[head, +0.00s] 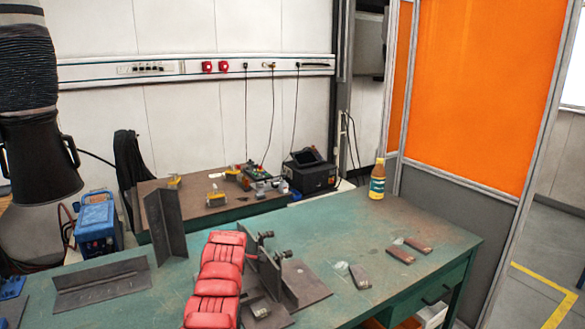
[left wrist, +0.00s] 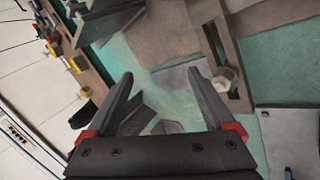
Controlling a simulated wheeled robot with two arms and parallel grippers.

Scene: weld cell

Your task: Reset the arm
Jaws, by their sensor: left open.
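My left gripper (left wrist: 160,74) shows in the left wrist view, with its two dark fingers spread wide and nothing held between them. It is above the green bench top, with grey steel pieces (left wrist: 138,116) seen beyond and between the fingers. A slotted steel part with a light hex nut or bolt head (left wrist: 226,79) is to the right of the fingers. I cannot make out my left gripper in the head view. My right gripper is in neither view.
The green workbench (head: 345,230) carries steel angles (head: 102,285), a clamp fixture (head: 290,281), a red segmented object (head: 215,275), small metal blocks (head: 360,276) and a yellow-capped bottle (head: 377,179). A blue machine (head: 97,224) stands at left. The bench's right part is mostly clear.

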